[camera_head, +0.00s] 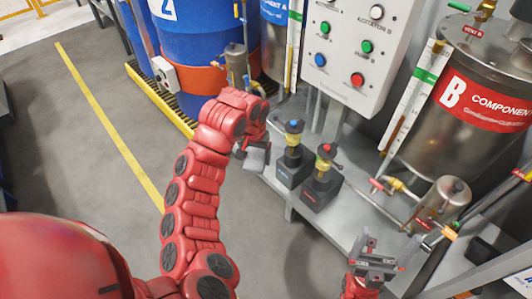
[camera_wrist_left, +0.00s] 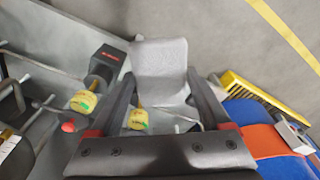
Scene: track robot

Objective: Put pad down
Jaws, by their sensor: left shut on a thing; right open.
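The grey pad (camera_wrist_left: 160,58) is held between the two dark fingers of my left gripper (camera_wrist_left: 162,90) in the left wrist view. In the head view the pad (camera_head: 256,158) shows as a small grey piece at the end of my red left arm, partly hidden by the left gripper (camera_head: 246,148). It appears to be in the air near the left edge of the metal bench. My right gripper (camera_head: 374,262) is open and empty at the lower right, in front of the bench.
Two black pump blocks stand on the metal bench (camera_head: 345,215), one with a blue knob (camera_head: 294,128) and one with a red knob (camera_head: 326,150). A button panel (camera_head: 350,45) and steel tank B (camera_head: 470,110) stand behind. Blue drums (camera_head: 190,40) stand at upper left. Grey floor (camera_head: 85,130) is clear.

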